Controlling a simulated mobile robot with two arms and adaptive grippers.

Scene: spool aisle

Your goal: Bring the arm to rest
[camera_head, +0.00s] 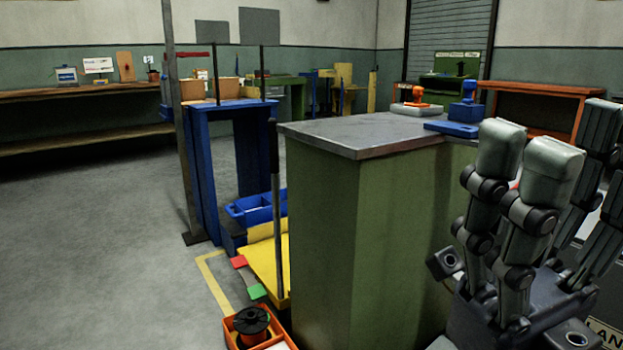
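My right gripper (570,150) is raised large in the lower right of the head view. Its grey jointed fingers point up and stand apart, with nothing seen between them. Its far-right part is cut off by the picture edge. It is in front of the right side of a green cabinet with a grey worktop (365,130); I cannot tell whether they touch. My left gripper is not in view.
An orange device (417,97) and a blue one (466,110) stand on the worktop. Left of the cabinet are a blue frame (200,175), a blue bin (255,208), a yellow platform (262,265) and an orange bin (232,335) with a black spool (251,322). Floor at left is clear.

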